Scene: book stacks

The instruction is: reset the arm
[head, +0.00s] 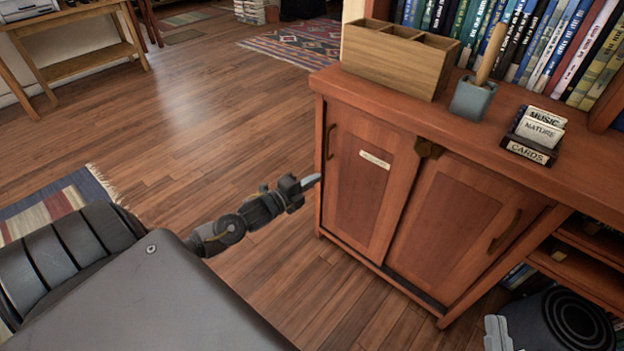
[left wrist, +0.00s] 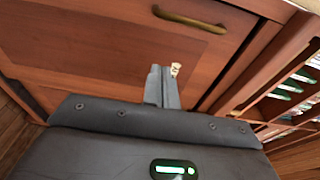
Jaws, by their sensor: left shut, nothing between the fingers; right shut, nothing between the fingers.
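My left arm reaches in from the left in the head view. My left gripper (head: 311,182) is shut and empty, in front of the left door of a reddish wooden cabinet (head: 345,215). In the left wrist view the fingers (left wrist: 163,88) are together, with the cabinet front (left wrist: 80,45) behind them. Whether they touch the cabinet I cannot tell.
On the cabinet stand a wooden divided box (head: 392,62), a grey cup (head: 472,98) and a card holder (head: 530,148). Books (head: 535,40) line the shelf behind. Open wooden floor (head: 215,110) lies left of the cabinet, with a striped rug (head: 65,205).

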